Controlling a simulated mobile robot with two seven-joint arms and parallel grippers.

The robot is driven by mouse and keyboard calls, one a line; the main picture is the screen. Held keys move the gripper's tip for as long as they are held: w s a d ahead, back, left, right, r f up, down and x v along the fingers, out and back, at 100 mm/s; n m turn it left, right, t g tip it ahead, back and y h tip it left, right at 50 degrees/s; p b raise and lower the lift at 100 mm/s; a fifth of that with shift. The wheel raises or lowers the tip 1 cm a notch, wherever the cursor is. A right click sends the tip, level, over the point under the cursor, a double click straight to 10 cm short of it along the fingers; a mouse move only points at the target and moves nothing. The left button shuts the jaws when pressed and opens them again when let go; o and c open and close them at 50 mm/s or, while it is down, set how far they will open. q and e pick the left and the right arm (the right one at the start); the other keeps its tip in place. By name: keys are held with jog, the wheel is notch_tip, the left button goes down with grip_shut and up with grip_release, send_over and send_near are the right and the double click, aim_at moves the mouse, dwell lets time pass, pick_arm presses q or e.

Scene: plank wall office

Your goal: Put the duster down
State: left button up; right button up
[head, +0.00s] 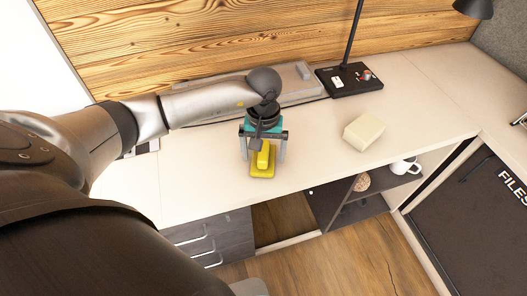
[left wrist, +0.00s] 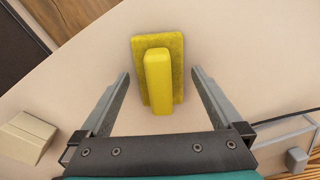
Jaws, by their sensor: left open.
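The duster (head: 262,172) is a yellow block with a raised yellow handle. It rests on the cream desk (head: 205,180) near the front edge. My left gripper (head: 264,155) is open above the duster. In the left wrist view the fingers of my left gripper (left wrist: 160,78) stand apart on both sides of the handle, with a gap on each side. My right gripper is not in view.
A pale block (head: 363,132) lies to the right on the desk. A black lamp base (head: 348,80) and a grey tray-like item (head: 300,80) stand along the plank wall. A white mug (head: 403,167) sits on a shelf below. Desk surface around the duster is clear.

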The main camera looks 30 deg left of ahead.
aim_at(263, 150)
pick_arm(q)
jog(key=shift+r, duration=0.15)
notch_tip(263, 150, up, 7)
jog(key=shift+f+p, duration=0.15)
jog(key=shift+p, duration=0.75)
notch_tip(263, 150, up, 4)
jog(key=shift+r+p, duration=0.1)
jog(key=shift+p, duration=0.2)
jog(key=shift+r, duration=0.55)
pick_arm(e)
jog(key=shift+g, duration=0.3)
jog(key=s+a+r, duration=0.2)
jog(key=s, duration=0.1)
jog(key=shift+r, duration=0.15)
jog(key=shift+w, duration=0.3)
